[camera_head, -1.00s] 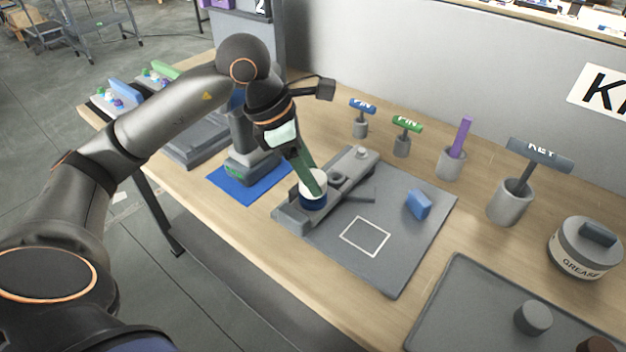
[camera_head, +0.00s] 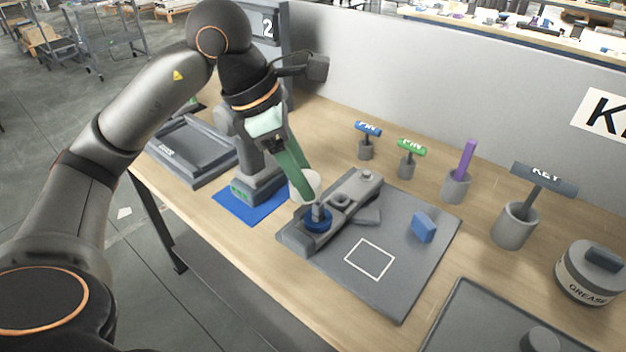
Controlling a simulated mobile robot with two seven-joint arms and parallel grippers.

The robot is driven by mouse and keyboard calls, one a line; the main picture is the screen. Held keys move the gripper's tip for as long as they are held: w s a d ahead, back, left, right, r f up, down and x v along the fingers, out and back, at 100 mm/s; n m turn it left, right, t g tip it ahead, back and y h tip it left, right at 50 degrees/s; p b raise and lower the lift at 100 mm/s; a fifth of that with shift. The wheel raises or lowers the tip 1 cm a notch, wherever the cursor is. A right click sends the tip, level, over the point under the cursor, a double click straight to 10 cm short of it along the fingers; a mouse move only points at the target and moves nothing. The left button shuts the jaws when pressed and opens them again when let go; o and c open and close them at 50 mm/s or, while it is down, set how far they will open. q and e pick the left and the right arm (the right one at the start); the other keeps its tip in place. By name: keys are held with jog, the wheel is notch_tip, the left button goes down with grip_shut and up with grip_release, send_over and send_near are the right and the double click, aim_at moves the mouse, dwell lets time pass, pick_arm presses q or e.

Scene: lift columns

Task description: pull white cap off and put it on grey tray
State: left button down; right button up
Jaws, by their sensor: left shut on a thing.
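My left gripper (camera_head: 301,190) has green fingers and is shut on the white cap (camera_head: 311,184). The fingers hide part of the cap. The cap is just behind and above a lift column part with a blue ring (camera_head: 320,224) and a grey stem, which now shows uncovered. This part sits at the near end of a grey fixture (camera_head: 352,192). A grey tray (camera_head: 446,318) with a raised rim is at the bottom right, partly cut off, with a grey round piece (camera_head: 541,341) in it. My right gripper is not in view.
A grey mat (camera_head: 400,280) with a white square outline and a blue block (camera_head: 423,228) lies under the fixture. Tools in holders, a KEY tool (camera_head: 540,180) and a grease tub (camera_head: 590,272) stand at the right. Another dark tray (camera_head: 185,172) lies at the left.

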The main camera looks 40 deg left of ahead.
pick_arm(q)
jog(key=s+d+r, duration=0.1)
jog(key=s+r, duration=0.4)
jog(key=s, duration=0.5)
jog(key=shift+r, duration=0.25)
jog(key=shift+r+p, duration=0.5)
jog(key=shift+p, duration=0.1)
notch_tip(320, 180, up, 5)
jog(key=p, duration=0.4)
jog(key=shift+p, duration=0.4)
jog(key=shift+f, duration=0.1)
